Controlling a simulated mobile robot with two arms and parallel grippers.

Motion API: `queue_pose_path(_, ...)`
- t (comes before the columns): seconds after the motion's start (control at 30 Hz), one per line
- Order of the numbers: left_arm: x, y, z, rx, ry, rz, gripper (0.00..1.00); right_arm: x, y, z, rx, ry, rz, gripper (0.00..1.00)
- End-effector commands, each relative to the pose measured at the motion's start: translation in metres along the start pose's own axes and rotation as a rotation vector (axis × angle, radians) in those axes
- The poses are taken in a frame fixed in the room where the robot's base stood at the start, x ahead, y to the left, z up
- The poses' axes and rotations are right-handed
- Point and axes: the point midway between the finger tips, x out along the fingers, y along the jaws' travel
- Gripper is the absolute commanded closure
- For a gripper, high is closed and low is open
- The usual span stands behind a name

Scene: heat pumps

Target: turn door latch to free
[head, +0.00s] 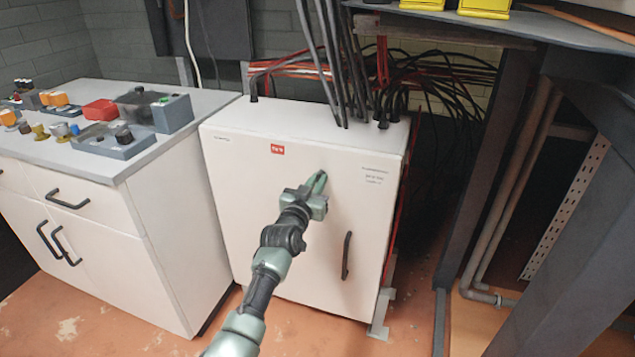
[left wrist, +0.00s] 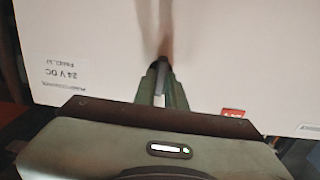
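The white cabinet (head: 240,200) stands on the floor with its door facing me. A dark upright handle (head: 346,255) is on the right part of the door. I cannot make out a separate latch. My left gripper (head: 317,181) is in front of the door, up and left of the handle. In the left wrist view, the gripper's fingers (left wrist: 161,82) point at the white door face (left wrist: 225,55), with a narrow grey strip between them. I cannot tell whether this strip is a held part or finger surface, nor whether the fingertips touch the door. My right gripper is out of view.
A white drawer unit (head: 120,190) with devices on top stands left of the cabinet. Black cables (head: 345,75) rise from the cabinet top. A dark table frame (head: 490,170) and pipes stand to the right. Some orange floor is clear in front.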

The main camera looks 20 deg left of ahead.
Motion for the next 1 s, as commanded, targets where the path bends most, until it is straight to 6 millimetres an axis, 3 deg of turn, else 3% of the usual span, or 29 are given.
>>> queue_pose_path(0.27, 0.0, -0.001, 0.0, -0.039, -0.001, -0.001, 1.0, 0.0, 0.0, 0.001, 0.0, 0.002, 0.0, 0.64)
queue_pose_path(0.47, 0.0, -0.001, 0.0, -0.147, -0.001, 0.0, 1.0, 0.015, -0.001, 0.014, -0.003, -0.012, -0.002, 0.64)
queue_pose_path(1.0, 0.0, -0.003, 0.001, -0.643, -0.002, -0.001, 1.0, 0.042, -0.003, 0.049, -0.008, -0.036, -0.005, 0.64)
